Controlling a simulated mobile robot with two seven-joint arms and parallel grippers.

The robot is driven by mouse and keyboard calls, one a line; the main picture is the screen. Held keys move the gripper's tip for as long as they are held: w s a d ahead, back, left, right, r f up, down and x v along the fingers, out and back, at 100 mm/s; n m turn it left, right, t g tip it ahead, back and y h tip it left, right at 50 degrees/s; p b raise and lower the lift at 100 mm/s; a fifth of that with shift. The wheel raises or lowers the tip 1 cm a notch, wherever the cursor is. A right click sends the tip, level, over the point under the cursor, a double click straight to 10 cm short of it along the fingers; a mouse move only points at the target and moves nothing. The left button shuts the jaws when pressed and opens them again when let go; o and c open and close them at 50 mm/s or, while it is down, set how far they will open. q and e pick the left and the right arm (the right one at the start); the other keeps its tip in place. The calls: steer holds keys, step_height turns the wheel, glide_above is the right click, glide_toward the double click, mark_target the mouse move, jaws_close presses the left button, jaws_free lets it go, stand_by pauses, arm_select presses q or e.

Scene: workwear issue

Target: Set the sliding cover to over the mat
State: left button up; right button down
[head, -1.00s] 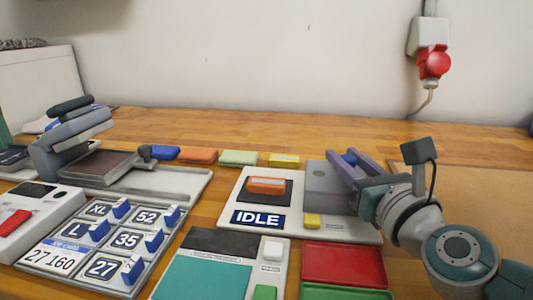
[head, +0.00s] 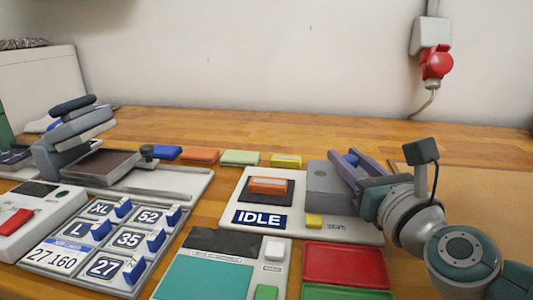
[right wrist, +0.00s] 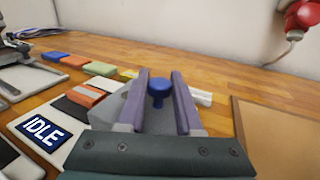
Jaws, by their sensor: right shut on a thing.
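The sliding cover is a grey block (head: 324,190) with a blue knob (right wrist: 159,88). It sits at the right side of a pale unit (head: 350,229) labelled IDLE. The dark mat (head: 287,186) is left of the cover on the same unit, uncovered, with an orange piece (head: 268,185) lying on it. My right gripper (head: 349,161) is at the cover; in the right wrist view its purple fingers (right wrist: 161,80) stand on either side of the knob, shut on it. The fingers hide part of the cover. My left gripper is not in view.
Coloured blocks (head: 240,158) lie in a row behind the unit. Red (head: 345,265) and green trays are in front. A button panel (head: 100,240) and a press-like device (head: 75,140) stand at left. A brown board (head: 470,190) lies at right.

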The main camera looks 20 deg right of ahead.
steer(key=w+a, duration=0.2)
steer(key=a, duration=0.1)
steer(key=w+a+b, duration=0.1)
steer(key=w+a, duration=0.1)
steer(key=a, duration=0.1)
steer(key=w+a+b, duration=0.1)
steer(key=a, duration=0.2)
steer(key=shift+w+a+f, duration=0.15)
steer(key=shift+w+a, duration=0.1)
steer(key=shift+w, duration=0.15)
steer(key=shift+w+a, duration=0.1)
steer(key=shift+a, duration=0.15)
steer(key=c, duration=1)
jaws_free()
steer(key=shift+c, duration=0.2)
steer(key=o, duration=0.4)
steer(key=shift+w+a, duration=0.1)
steer(key=shift+a, duration=0.05)
steer(key=shift+o, duration=0.3)
